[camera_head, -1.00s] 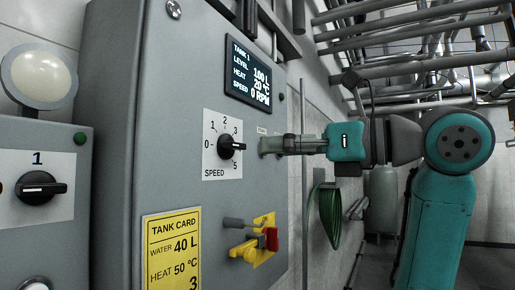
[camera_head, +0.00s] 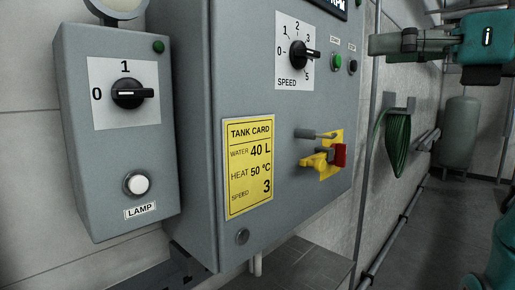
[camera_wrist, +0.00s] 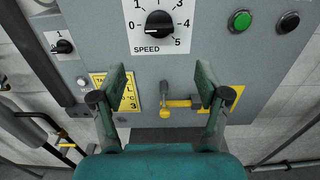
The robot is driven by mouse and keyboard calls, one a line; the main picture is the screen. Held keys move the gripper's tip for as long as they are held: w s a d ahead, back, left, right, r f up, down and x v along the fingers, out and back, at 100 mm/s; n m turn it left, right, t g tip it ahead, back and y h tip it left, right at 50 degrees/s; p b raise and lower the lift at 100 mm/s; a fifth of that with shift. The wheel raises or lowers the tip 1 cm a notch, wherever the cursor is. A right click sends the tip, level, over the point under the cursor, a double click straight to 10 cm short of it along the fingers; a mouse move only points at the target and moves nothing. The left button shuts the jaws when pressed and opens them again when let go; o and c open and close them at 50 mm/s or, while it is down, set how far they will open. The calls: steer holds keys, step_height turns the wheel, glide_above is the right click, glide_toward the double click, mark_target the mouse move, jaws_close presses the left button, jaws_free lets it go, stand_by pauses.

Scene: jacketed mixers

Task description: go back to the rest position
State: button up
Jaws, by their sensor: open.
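My gripper (camera_head: 376,45) is at the upper right in the head view, out in front of the panel and clear of it. In the wrist view its two fingers (camera_wrist: 160,80) are spread wide with nothing between them. The speed knob (camera_head: 299,54) is on the grey cabinet (camera_head: 230,90), left of my gripper and apart from it. The knob also shows at the top of the wrist view (camera_wrist: 159,24), beyond the fingertips.
A lamp box (camera_head: 75,150) with a rotary switch (camera_head: 130,93) stands at left. The yellow tank card (camera_head: 248,165) and yellow-red lever switch (camera_head: 328,155) are on the cabinet. A green hose (camera_head: 396,145) hangs on the wall, with a grey tank (camera_head: 458,130) behind.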

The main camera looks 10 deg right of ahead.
steer(key=w+d+f+m+t+h, duration=0.1)
steer(key=w+f+m, duration=0.35)
steer(key=f, duration=0.35)
steer(key=w+d+f+m+t, duration=0.1)
steer(key=w+f+m+t, duration=0.1)
steer(key=w+f+m, duration=0.35)
steer(key=w+d+f+m+t+h, duration=0.1)
steer(key=w+f+m, duration=0.1)
steer(key=f+m, duration=0.6)
step_height(320, 180, down, 27)
steer(key=s+a+m+h, duration=0.2)
steer(key=m+h, duration=0.4)
steer(key=m, duration=0.5)
steer(key=s+a+f+m+g+h, duration=0.3)
steer(key=s+f+m, duration=0.7)
steer(key=s+f, duration=0.9)
steer(key=s+a+f+m, duration=0.1)
steer(key=s+a+m, duration=0.1)
steer(key=s, duration=1)
steer(key=s+a+m, duration=0.2)
steer(key=s+a, duration=0.1)
steer(key=s, duration=0.9)
steer(key=shift+s+f+g, duration=0.35)
steer(key=shift+f+g, duration=0.05)
